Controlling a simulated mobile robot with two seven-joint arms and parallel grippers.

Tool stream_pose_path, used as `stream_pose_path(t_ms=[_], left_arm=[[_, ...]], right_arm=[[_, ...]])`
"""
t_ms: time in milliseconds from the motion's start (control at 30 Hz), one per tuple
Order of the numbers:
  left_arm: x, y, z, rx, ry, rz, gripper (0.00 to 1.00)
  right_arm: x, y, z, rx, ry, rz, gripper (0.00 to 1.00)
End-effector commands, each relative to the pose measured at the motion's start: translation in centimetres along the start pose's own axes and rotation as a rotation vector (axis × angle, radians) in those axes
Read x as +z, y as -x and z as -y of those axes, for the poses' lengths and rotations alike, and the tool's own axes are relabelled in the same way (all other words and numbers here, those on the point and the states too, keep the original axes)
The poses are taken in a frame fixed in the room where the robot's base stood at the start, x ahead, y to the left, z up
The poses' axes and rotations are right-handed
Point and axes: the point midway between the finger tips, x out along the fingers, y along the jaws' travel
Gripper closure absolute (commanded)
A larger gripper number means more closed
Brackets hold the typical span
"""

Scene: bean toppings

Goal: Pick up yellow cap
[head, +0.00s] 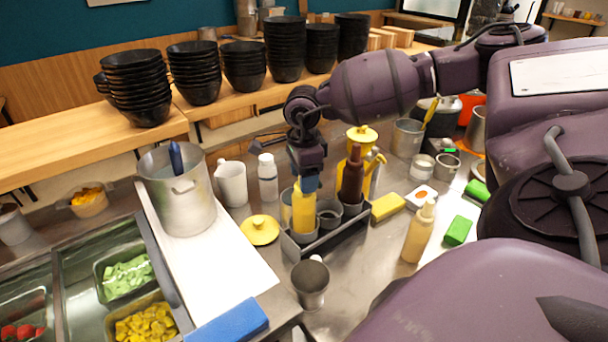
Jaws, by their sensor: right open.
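A round yellow cap (260,230) with a small knob lies on the metal counter, just left of a dark caddy (326,236). A second, similar yellow lid (362,133) sits on a yellow dispenser farther back. My right gripper (306,184) reaches in from the right and points down, above and to the right of the cap on the counter. It is open, with its tips right at the top of a yellow squeeze bottle (303,212) standing in the caddy. I cannot tell whether the tips touch the bottle. My left gripper is not in view.
A brown bottle (352,176) stands in the caddy. A metal pot (178,195), a white pitcher (232,184) and a white bottle (268,178) stand left of it. A metal cup (310,284) is in front. Black bowl stacks (285,50) line the back shelf.

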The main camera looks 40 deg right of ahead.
Motion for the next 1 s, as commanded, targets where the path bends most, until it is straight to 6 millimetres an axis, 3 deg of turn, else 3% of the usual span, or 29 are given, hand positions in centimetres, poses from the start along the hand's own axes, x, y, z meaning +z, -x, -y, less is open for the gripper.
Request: stream_pose_path(t_ms=[67,333,767,1000], left_arm=[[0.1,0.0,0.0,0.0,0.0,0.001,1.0],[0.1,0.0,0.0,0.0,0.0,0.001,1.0],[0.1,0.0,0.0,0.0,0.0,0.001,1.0],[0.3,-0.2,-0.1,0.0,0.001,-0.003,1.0]], right_arm=[[0.0,0.0,0.0,0.0,0.0,0.0,0.43],[0.0,0.0,0.0,0.0,0.0,0.0,0.83],[0.0,0.3,0.0,0.0,-0.001,0.0,0.86],[0.0,3.5,0.1,-0.003,-0.001,0.002,0.86]])
